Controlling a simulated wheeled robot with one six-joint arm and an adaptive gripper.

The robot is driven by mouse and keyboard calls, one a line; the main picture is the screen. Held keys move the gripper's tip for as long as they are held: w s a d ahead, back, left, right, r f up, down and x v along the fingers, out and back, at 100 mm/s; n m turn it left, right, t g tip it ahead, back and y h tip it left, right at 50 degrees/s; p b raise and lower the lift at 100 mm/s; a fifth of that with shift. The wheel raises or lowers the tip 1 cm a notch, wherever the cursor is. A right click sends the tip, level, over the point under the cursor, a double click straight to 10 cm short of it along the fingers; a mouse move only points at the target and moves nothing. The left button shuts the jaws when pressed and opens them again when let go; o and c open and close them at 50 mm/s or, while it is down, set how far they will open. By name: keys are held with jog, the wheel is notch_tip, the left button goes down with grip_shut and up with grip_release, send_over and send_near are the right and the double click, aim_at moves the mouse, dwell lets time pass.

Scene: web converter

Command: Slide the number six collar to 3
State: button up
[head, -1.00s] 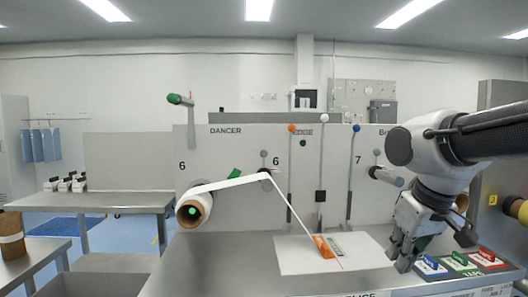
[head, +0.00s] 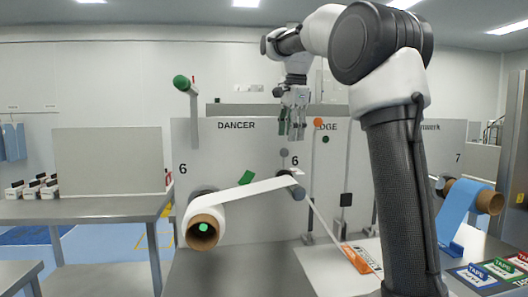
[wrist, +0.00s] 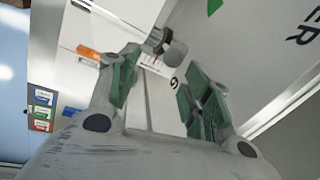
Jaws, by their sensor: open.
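The panel's right-hand number 6 label (head: 295,161) stands above a grey roller end (head: 299,193) that carries the white web. In the wrist view a grey cylinder (wrist: 176,53) shows near the 6 label (wrist: 175,83), with a small white scale with red marks (wrist: 153,61) beside it. I cannot tell which part is the collar, or read the scale. My gripper (head: 292,130) is open and empty, pointing down in front of the panel's upper edge, above the 6 label. In the wrist view its green-padded fingers (wrist: 160,72) are spread apart.
The white web (head: 245,198) runs from a cored roll (head: 205,228) at left over the roller and down to the table by an orange block (head: 357,259). An orange-knobbed lever (head: 318,124) stands right of my gripper. A blue roll (head: 466,210) and tape boxes (head: 498,268) are at right.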

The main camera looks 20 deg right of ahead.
aim_at(284, 152)
jog(key=shift+w+a+m, duration=0.15)
jog(key=shift+w+m, duration=0.05)
jog(key=shift+w, duration=0.35)
jog(key=shift+w+a+m, duration=0.15)
jog(key=shift+w+m, duration=0.05)
jog(key=shift+w, duration=0.3)
jog(key=f, duration=0.3)
jog(key=w+f, duration=0.1)
jog(key=f, duration=0.3)
jog(key=shift+w+f, duration=0.2)
grip_shut()
